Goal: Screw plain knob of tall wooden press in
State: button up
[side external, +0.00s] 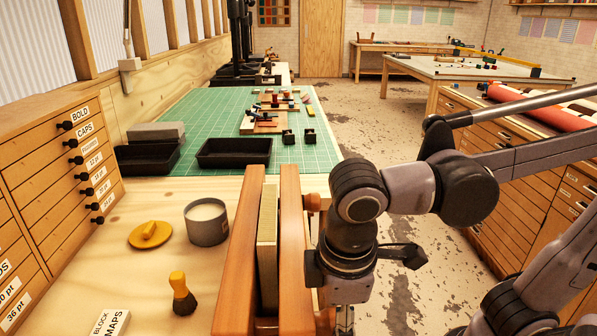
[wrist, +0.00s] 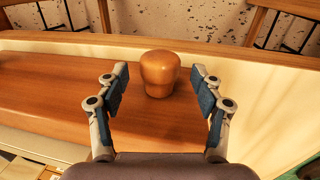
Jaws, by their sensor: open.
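The tall wooden press (side external: 237,265) stands upright on the bench in the side external view, with a pale block (side external: 268,240) between its two boards. A plain, rounded wooden knob (wrist: 160,73) sticks out from the press's board (wrist: 60,80) in the wrist view. My gripper (wrist: 160,78) is open, with one finger on each side of the knob and a visible gap to both. In the side external view a knob (side external: 312,202) shows on the press's right board, and another is partly hidden by my arm.
A drawer cabinet (side external: 60,170) borders the left. The floor aisle at right is open.

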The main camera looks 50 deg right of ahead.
jog(key=shift+d+f, duration=0.1)
jog(key=shift+f, duration=0.7)
jog(key=c, duration=1.2)
jog(key=shift+o, duration=0.2)
jog(key=shift+w+d, duration=0.1)
jog(key=g+y, duration=0.3)
jog(key=shift+w+d, duration=0.2)
jog(key=shift+w, duration=0.1)
jog(key=shift+w+d+f+g+y, duration=0.1)
jog(key=shift+d+f+g+y, duration=0.05)
jog(key=shift+g+y, duration=1.05)
